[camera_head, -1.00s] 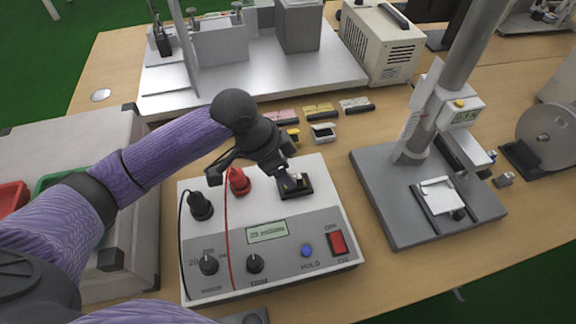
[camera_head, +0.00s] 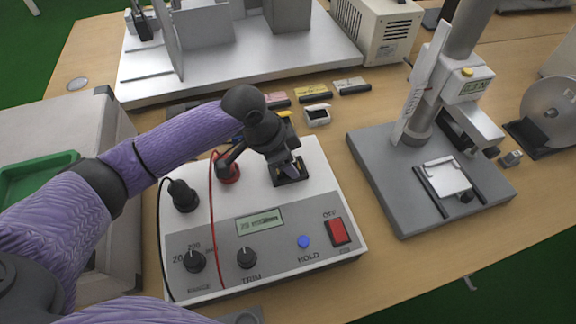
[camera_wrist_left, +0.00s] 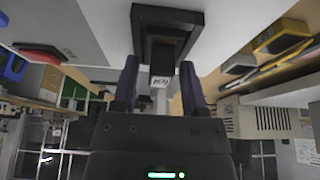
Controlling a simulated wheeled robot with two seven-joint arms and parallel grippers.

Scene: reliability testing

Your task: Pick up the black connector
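The black connector (camera_wrist_left: 162,50) stands in a square black socket (camera_wrist_left: 190,20) on the meter box and has a pale labelled end. In the head view the socket (camera_head: 291,176) is at the upper right of the white and grey meter box (camera_head: 320,190), and the connector is mostly hidden by my gripper. My left gripper (camera_head: 287,168) is over the socket. In the left wrist view its two fingers (camera_wrist_left: 160,88) are apart, one on each side of the connector, with gaps showing. My right gripper is not in view.
A black plug (camera_head: 183,196) and a red plug (camera_head: 229,170) with cables are left of the socket. A small white case (camera_head: 318,115) lies behind the box. A grey press stand (camera_head: 400,200) is at the right, a green tray (camera_head: 40,178) at the left.

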